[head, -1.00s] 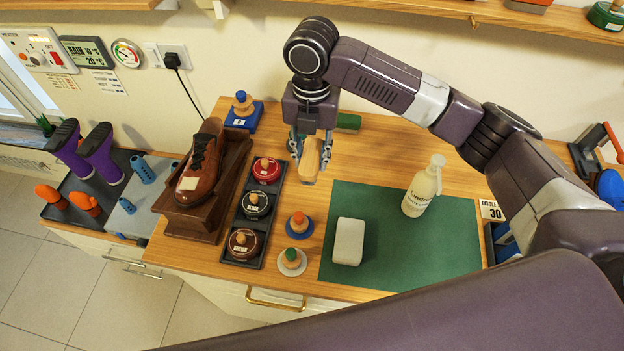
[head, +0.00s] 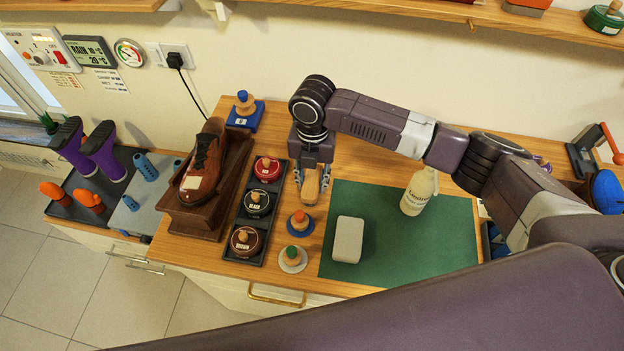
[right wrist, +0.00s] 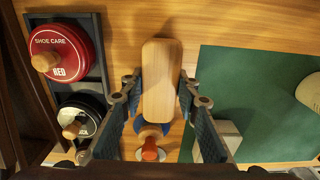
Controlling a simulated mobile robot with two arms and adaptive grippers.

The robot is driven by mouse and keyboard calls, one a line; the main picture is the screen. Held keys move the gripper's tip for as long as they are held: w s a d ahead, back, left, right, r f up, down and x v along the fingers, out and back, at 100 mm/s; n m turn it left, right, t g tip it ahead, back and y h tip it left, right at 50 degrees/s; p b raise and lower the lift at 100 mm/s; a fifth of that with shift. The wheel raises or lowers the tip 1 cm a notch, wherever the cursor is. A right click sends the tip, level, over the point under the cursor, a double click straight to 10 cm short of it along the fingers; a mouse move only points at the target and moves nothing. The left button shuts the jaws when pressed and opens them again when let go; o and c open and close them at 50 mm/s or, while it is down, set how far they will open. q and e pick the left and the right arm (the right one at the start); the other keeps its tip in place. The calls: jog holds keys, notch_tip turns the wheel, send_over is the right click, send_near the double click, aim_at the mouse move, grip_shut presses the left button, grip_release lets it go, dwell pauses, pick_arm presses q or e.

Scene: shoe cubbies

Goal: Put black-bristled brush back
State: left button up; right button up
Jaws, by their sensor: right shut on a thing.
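My right gripper (head: 312,188) is shut on a brush with a pale wooden back (head: 311,186). It holds the brush by its sides above the bench, to the right of the polish tin tray (head: 231,251). In the right wrist view the brush's wooden back (right wrist: 161,80) lies lengthwise between the two fingers (right wrist: 158,105). The bristles are hidden underneath, so I cannot tell their colour. My left gripper is not in view.
A blue-based dauber (head: 300,222) and a white-based dauber (head: 292,259) stand just in front of the gripper. A grey block (head: 348,239) and a white bottle (head: 419,192) are on the green mat (head: 400,245). A brown shoe (head: 201,170) stands at left.

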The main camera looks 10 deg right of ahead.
aim_at(312, 179)
jog(key=o, duration=1.1)
jog(key=shift+f, duration=0.1)
notch_tip(312, 179, up, 12)
jog(key=b, duration=0.3)
jog(key=shift+w, duration=0.15)
